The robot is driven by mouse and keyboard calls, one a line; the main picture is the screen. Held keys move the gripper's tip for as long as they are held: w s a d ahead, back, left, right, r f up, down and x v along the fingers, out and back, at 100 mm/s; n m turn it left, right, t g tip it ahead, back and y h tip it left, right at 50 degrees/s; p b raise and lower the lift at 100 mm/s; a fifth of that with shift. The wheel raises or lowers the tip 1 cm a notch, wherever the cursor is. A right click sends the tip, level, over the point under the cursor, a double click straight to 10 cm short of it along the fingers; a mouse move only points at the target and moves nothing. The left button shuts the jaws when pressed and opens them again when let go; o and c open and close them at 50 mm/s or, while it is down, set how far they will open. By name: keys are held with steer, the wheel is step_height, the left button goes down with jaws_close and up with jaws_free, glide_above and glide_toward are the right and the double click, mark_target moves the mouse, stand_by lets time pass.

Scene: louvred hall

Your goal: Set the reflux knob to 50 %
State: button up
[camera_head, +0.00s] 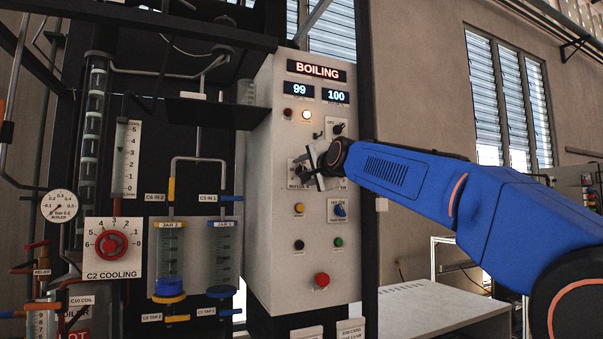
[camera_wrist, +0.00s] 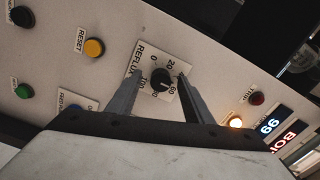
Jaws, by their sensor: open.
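The reflux knob (camera_wrist: 161,81) is a small black dial on a white plate with a printed scale from 0 to 100, marked REFLUX. In the wrist view its plate appears tilted, and I cannot tell exactly where the pointer stands. My gripper (camera_wrist: 160,74) is open, with one finger on each side of the knob. A gap shows between each finger and the knob, and I cannot tell how deep the tips reach. In the head view my gripper (camera_head: 317,166) is at the panel's middle, hiding most of the reflux plate (camera_head: 298,173).
The control panel (camera_head: 285,240) also carries a red button (camera_head: 322,280), a yellow RESET button (camera_wrist: 94,47), a blue knob (camera_head: 340,210) below and another black knob (camera_head: 339,129) above. Displays read BOILING, 99 and 100. Glass columns and the C2 cooling dial (camera_head: 111,244) stand at left.

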steer(key=v, duration=0.6)
steer(key=shift+s, duration=0.4)
steer(key=shift+d, duration=0.1)
